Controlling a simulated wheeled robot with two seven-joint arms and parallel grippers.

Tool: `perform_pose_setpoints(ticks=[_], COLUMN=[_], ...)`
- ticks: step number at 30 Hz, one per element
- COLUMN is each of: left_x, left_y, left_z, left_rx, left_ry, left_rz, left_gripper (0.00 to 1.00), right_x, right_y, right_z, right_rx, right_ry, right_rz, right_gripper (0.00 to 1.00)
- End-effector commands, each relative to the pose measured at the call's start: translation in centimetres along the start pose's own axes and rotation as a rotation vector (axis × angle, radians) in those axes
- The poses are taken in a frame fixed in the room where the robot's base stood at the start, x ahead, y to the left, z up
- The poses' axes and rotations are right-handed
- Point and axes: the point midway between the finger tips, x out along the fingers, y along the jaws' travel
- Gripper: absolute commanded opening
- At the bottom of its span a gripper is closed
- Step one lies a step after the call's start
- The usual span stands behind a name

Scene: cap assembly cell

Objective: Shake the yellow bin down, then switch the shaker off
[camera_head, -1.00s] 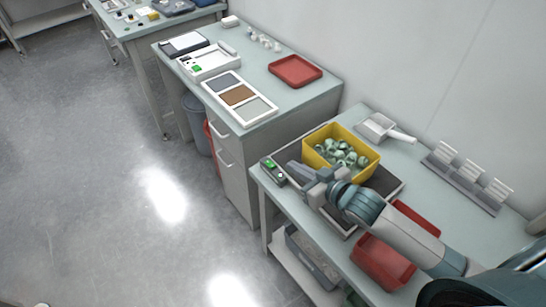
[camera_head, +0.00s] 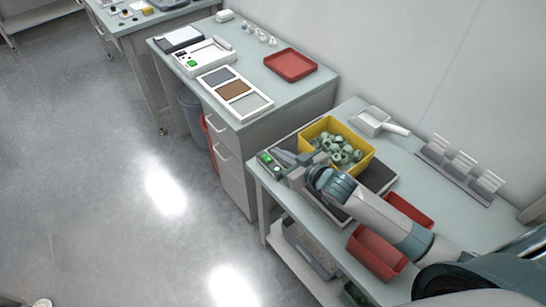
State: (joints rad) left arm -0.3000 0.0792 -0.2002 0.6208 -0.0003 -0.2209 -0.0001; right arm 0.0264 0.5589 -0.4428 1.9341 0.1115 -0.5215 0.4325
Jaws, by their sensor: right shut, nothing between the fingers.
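The yellow bin (camera_head: 362,163) sits on the dark plate of the shaker (camera_head: 377,179) on the near table. Several pale green caps (camera_head: 338,150) lie heaped in it. A small control box (camera_head: 270,166) with a lit green spot is at the left corner of that table, beside the plate. My right gripper (camera_head: 281,157) is shut and empty, with its fingertips close to the control box's right side; I cannot tell whether they touch. My right arm hides part of the plate. My left gripper is out of view.
Red bins (camera_head: 375,254) sit at the front of the near table. A white scoop (camera_head: 372,121) and a rack with white cards (camera_head: 461,165) stand behind. Another table at left holds a red tray (camera_head: 290,65) and a three-part tray (camera_head: 236,91).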

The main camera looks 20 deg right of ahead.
Motion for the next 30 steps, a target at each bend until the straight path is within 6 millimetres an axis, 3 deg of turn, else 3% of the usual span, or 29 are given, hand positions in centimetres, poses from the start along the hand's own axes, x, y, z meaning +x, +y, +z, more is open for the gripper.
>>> perform_pose_setpoints(ticks=[7,16,30], left_x=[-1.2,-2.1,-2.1], left_y=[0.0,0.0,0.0], left_z=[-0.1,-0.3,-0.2], left_rx=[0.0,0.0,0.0], left_ry=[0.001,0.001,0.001], left_rz=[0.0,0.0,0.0], left_gripper=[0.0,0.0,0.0], right_x=[4.0,4.7,4.9], right_y=[0.0,0.0,0.0], right_z=[-0.3,3.3,4.0], right_rx=[0.0,0.001,0.0], right_ry=[0.0,-0.002,0.0], right_rz=[0.001,0.001,0.0], right_gripper=[0.0,0.0,0.0])
